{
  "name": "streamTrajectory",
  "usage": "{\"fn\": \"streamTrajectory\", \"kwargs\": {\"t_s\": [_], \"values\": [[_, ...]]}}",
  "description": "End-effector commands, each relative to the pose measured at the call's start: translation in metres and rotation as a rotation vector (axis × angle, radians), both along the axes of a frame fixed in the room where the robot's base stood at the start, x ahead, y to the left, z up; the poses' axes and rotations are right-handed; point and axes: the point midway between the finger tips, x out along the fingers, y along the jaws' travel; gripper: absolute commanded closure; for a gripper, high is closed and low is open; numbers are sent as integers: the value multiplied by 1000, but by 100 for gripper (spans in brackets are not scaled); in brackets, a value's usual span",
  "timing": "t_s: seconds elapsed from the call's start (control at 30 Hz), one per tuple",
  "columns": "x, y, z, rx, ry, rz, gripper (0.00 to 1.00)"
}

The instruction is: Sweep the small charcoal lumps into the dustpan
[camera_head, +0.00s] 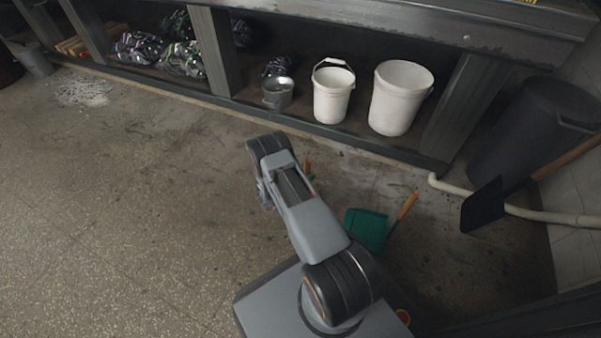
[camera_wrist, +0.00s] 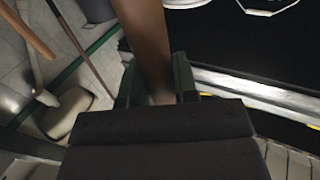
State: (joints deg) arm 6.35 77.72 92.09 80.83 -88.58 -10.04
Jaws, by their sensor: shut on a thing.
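My gripper (camera_wrist: 156,85) is shut on a brown wooden handle (camera_wrist: 146,38) in the wrist view. The handle runs up out of the picture, so its far end is not seen there. In the head view my arm hides most of the gripper; a small green and orange piece (camera_head: 308,168) shows just right of the arm, perhaps part of the held tool. The green dustpan (camera_head: 366,229) lies on the floor right of my arm, with its orange handle (camera_head: 405,208) pointing up and right. I cannot make out separate small charcoal lumps on the floor.
A shelf unit holds two white buckets (camera_head: 400,97) (camera_head: 332,92), a metal pail (camera_head: 277,93) and bags (camera_head: 184,58). A dark bin (camera_head: 535,125), a shovel (camera_head: 483,206) and a pale pipe (camera_head: 530,214) stand at right. Pale debris (camera_head: 84,92) lies far left. The left floor is open.

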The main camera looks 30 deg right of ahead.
Motion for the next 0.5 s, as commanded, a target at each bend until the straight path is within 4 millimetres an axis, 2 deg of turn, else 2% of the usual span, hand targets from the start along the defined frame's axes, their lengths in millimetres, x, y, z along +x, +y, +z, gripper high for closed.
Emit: {"fn": "streamTrajectory", "kwargs": {"t_s": [0.5], "values": [[-39,-29,3,0,2,-2,100]]}}
